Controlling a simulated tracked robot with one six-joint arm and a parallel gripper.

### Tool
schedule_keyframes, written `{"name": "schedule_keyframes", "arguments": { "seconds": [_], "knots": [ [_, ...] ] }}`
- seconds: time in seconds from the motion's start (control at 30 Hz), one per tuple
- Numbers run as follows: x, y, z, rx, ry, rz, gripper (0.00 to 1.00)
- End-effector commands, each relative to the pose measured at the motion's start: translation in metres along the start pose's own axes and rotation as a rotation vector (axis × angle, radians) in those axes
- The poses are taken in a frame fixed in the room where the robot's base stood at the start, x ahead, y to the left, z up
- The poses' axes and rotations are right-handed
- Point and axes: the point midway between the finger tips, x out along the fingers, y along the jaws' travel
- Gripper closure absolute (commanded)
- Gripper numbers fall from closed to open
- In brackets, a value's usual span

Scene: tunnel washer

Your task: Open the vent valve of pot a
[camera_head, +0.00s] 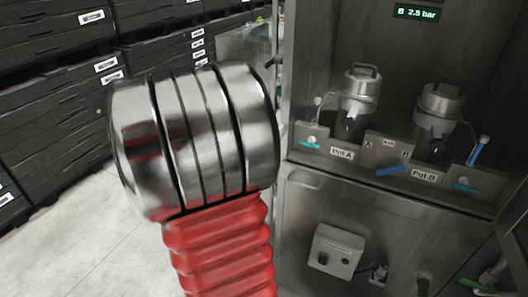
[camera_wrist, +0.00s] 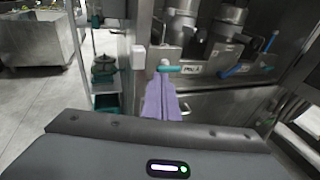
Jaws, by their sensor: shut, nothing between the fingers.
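Pot A (camera_head: 360,92) is a steel pot with a top handle, standing in the cabinet behind its label plate (camera_head: 342,155). A teal valve handle (camera_head: 309,146) sits on a plate at its left and lies roughly crosswise. It also shows in the wrist view (camera_wrist: 183,69), lying level. My gripper (camera_wrist: 163,80), with lavender fingers, is shut and empty. Its fingertips appear at the left end of the teal handle; I cannot tell whether they touch it. My gripper is not visible in the head view.
Pot B (camera_head: 440,105) stands to the right, with another teal handle (camera_head: 465,186) and an upright blue lever (camera_head: 478,150). A second blue lever (camera_head: 390,170) sits between the pots. A display (camera_head: 416,13) reads B 2.5 bar. Black crates (camera_head: 55,100) stand at left.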

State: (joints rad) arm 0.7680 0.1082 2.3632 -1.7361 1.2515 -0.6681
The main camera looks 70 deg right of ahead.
Motion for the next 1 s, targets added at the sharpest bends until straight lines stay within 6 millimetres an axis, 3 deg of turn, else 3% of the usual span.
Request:
{"name": "schedule_keyframes", "arguments": {
  "seconds": [1.0],
  "knots": [
    [0.107,-0.002,-0.001,0.0,0.0,-0.004,1.0]
  ]
}}
